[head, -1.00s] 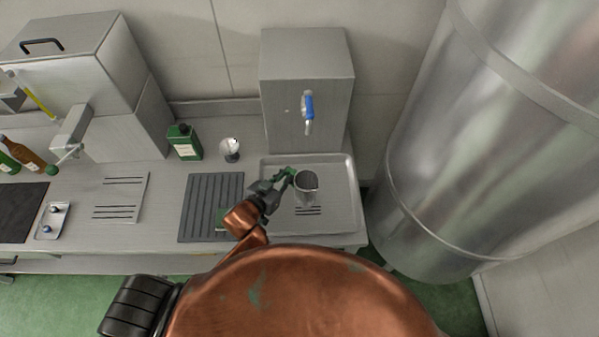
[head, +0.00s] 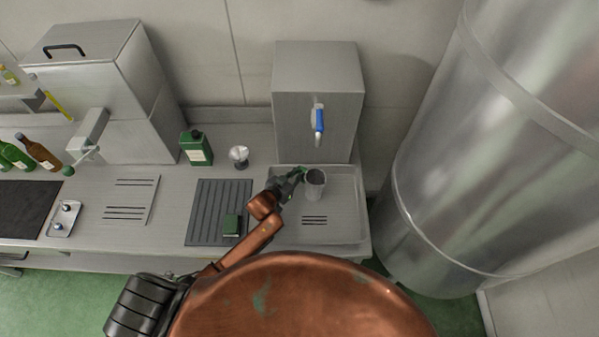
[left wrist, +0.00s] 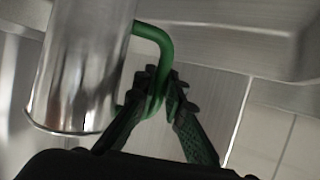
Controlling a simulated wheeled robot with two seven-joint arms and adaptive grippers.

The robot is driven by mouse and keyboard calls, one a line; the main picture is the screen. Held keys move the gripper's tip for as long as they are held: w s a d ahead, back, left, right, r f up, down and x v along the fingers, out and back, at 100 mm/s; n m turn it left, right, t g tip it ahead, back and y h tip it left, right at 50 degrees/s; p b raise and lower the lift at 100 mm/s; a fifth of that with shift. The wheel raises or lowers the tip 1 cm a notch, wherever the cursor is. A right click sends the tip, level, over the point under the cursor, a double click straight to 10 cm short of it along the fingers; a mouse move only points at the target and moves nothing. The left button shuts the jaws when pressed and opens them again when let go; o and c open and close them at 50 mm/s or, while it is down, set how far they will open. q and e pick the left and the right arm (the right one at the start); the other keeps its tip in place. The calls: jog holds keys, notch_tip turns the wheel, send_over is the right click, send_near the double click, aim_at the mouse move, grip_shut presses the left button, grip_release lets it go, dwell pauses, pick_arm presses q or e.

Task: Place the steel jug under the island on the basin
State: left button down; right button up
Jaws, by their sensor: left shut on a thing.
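The steel jug (head: 315,188) is a shiny cylinder with an open top and a green handle. My left gripper (head: 297,175) is shut on that handle from the left. In the left wrist view the jug (left wrist: 80,65) fills the upper left, and the fingers (left wrist: 165,100) close around the green handle (left wrist: 160,50). The jug is over the rimmed steel basin (head: 345,230), toward its back, in front of the tap (head: 318,125) with a blue lever. I cannot tell whether its bottom touches the basin. My right gripper is out of view.
The tap juts from a steel box (head: 318,70) behind the basin. Left of the basin lie a ribbed dark mat (head: 205,215) with a green block (head: 231,225), a small silver cup (head: 239,155) and a green tin (head: 196,148). A large steel tank (head: 470,150) stands close on the right.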

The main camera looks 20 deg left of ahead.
pick_arm(q)
jog(key=shift+f, duration=0.25)
jog(key=shift+f, duration=0.1)
jog(key=c, duration=2)
grip_release()
jog(key=shift+s, duration=0.1)
jog(key=b+v, duration=0.1)
jog(key=v, duration=1.1)
